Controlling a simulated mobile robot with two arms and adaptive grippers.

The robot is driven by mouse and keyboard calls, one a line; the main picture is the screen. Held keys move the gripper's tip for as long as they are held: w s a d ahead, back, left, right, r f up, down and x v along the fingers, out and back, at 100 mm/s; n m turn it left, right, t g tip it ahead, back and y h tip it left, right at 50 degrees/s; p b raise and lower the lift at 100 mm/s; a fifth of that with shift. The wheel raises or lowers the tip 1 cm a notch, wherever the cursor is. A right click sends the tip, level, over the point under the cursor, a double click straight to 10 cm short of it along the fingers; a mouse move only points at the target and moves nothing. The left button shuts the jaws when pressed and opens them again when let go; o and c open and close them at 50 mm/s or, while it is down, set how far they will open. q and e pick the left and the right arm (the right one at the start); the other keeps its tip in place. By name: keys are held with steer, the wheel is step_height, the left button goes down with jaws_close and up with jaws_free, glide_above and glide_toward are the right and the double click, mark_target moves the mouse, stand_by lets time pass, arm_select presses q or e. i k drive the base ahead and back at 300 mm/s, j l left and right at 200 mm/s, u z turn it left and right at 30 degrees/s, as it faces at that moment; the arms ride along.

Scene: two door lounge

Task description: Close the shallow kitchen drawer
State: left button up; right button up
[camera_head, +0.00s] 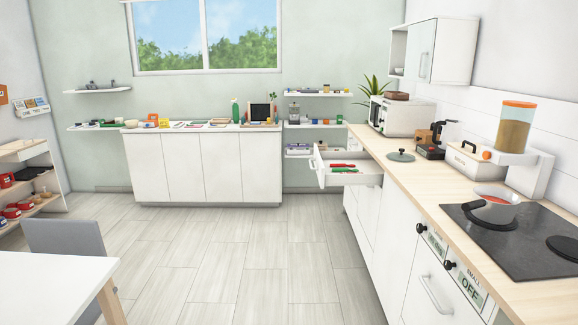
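The shallow kitchen drawer (322,172) is white and stands pulled out from the counter on the right, just under the wooden worktop. Its front panel with a handle faces left, out over the floor. Red and green utensils (344,168) lie inside it. Neither of my grippers shows in the head view, so I cannot see how they are set.
The wooden counter (400,176) runs along the right with a stove (515,236), a pan (492,207) and a white microwave (400,115). A white table (50,285) and grey chair (68,240) stand at the lower left. The floor (235,245) between is clear.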

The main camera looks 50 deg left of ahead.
mark_target(373, 175)
steer(key=i+j+u, duration=0.2)
steer(key=j+u, duration=0.25)
steer(key=i+j+u, duration=0.25)
steer(key=u, duration=0.2)
steer(key=i+j+u, duration=0.1)
steer(key=i+j, duration=0.4)
steer(key=i+j+u, duration=0.15)
steer(key=i+j, duration=0.35)
steer(key=i, duration=0.2)
steer(key=i+j+z, duration=0.2)
steer(key=i, duration=0.3)
steer(key=i+j+z, duration=0.2)
steer(key=i, duration=0.3)
